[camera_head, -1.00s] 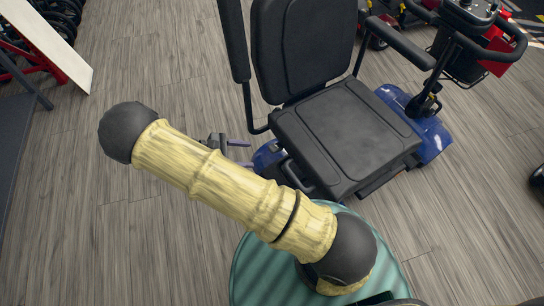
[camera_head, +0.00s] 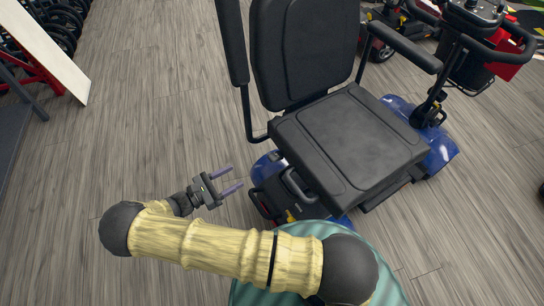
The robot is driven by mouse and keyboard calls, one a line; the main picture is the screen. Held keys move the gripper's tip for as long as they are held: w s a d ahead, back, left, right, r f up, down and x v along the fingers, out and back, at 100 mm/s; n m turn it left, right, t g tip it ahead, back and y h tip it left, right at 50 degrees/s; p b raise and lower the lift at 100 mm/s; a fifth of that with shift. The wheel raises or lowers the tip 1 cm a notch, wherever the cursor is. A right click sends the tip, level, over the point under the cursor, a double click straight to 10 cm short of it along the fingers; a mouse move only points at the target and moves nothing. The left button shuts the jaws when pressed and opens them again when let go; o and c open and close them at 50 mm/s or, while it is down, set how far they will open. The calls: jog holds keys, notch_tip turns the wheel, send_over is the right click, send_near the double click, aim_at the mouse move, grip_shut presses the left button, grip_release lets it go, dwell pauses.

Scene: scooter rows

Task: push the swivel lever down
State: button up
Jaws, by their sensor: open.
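A blue mobility scooter with a black padded seat (camera_head: 348,140) stands in front of me. A black curved bar (camera_head: 297,187) sticks out low at the seat's near left side; I cannot tell for sure whether it is the swivel lever. My gripper (camera_head: 236,176) is open and empty, left of the seat, its two purple fingers pointing right toward the scooter's side. A gap of floor shows between the fingertips and the scooter in this view. My yellow arm crosses the bottom of the view.
The scooter's left armrest (camera_head: 232,42) rises beside the backrest (camera_head: 303,48). A red scooter (camera_head: 497,62) stands behind at the upper right. A white board (camera_head: 42,45) leans at the upper left. The wooden floor at left is clear.

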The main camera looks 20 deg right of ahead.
aim_at(269, 158)
jog(key=b+x, duration=0.1)
jog(key=x, duration=1.5)
grip_shut()
